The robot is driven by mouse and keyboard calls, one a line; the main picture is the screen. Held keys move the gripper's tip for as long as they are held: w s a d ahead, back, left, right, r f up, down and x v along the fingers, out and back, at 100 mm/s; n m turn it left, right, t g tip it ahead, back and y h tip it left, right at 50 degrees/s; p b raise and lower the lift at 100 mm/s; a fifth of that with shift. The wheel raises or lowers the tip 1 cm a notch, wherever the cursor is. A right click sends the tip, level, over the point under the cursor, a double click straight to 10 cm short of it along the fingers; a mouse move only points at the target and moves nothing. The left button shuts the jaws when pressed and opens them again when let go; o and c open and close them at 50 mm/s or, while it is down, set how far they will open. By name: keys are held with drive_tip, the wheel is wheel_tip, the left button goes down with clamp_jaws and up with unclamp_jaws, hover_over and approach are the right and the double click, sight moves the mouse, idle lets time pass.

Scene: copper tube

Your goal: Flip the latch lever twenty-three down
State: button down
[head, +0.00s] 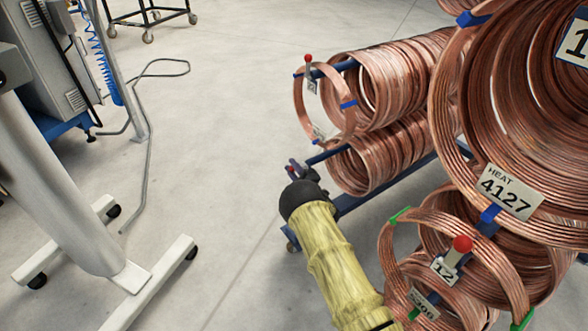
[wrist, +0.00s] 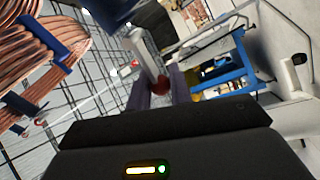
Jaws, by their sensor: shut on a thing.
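My gripper (head: 293,167) is at the end of the yellow-sleeved arm, beside the front end of a low blue rack arm (head: 325,156). In the wrist view a grey latch lever with a red ball knob (wrist: 159,86) lies between the two purplish fingers (wrist: 160,92), and they are shut on the knob end. The lever's shaft (wrist: 146,50) runs away from the knob towards a dark blue part. No readable number shows on this lever. In the head view the gripper hides most of it.
Other red-knobbed levers stand on an upper rack arm (head: 308,60) and at the right, tagged 12 (head: 462,245). Copper coils (head: 390,85) fill the rack on the right. A white wheeled stand (head: 125,275) is at left.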

drive_tip(key=shift+s+f+n+g+y+b, duration=0.15)
drive_tip(key=shift+f+n+y+b, duration=0.15)
drive_tip(key=shift+n, duration=0.45)
drive_tip(key=shift+w+f+n+g+y+b, duration=0.15)
drive_tip(key=shift+f+n, duration=0.2)
drive_tip(key=shift+n, duration=0.4)
drive_tip(key=shift+s, duration=0.1)
drive_tip(key=c, duration=1.3)
unclamp_jaws()
drive_tip(key=shift+s+d, duration=0.15)
drive_tip(key=shift+s, duration=0.05)
drive_tip(key=p+v, duration=0.9)
drive_tip(key=v, duration=0.5)
drive_tip(key=shift+s+d+r+p, duration=0.1)
drive_tip(key=shift+s+d+p, duration=0.1)
drive_tip(key=shift+p, duration=0.1)
